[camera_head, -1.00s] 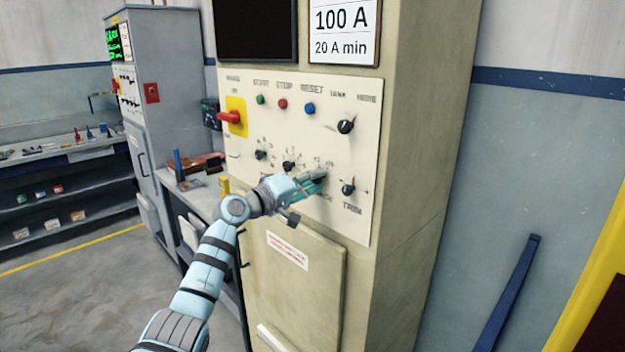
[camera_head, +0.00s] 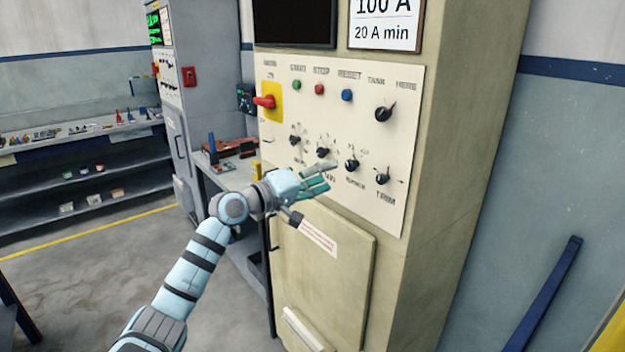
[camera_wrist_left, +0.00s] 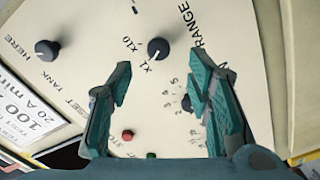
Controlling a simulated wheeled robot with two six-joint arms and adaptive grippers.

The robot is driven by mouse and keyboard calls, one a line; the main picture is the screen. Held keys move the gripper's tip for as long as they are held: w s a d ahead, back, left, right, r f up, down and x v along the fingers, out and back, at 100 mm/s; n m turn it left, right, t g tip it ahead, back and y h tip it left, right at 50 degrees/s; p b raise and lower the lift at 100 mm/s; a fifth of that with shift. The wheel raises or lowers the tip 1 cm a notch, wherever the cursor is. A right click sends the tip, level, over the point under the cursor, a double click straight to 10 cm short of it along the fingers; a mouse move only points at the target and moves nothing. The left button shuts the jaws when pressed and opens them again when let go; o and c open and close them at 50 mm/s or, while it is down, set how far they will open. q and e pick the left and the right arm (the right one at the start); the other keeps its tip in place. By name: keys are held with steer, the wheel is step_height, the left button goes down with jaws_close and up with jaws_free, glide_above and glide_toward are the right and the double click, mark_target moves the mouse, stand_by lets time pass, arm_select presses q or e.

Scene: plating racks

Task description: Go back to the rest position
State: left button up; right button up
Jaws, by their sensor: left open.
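My left gripper (camera_head: 318,178) is open and empty in the head view, in front of the lower part of the cream control panel (camera_head: 408,90). In the left wrist view its two teal fingers (camera_wrist_left: 165,95) are spread apart, with panel face showing between them. A black knob (camera_wrist_left: 158,48) marked X1 and X10 lies beyond the fingertips, apart from them. In the head view a black range knob (camera_head: 352,165) is just to the right of the fingers. My right gripper is in neither view.
The panel also carries a red switch (camera_head: 265,101) on yellow, coloured buttons and several black knobs. The beige cabinet (camera_head: 470,130) stands close ahead. A grey workbench (camera_head: 222,178) is behind my arm. A blue bar (camera_head: 545,300) leans at the right. Floor at left is open.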

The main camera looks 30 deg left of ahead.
arm_select(q)
steer(key=v, duration=0.4)
steer(key=shift+s, duration=0.3)
steer(key=shift+w, duration=0.15)
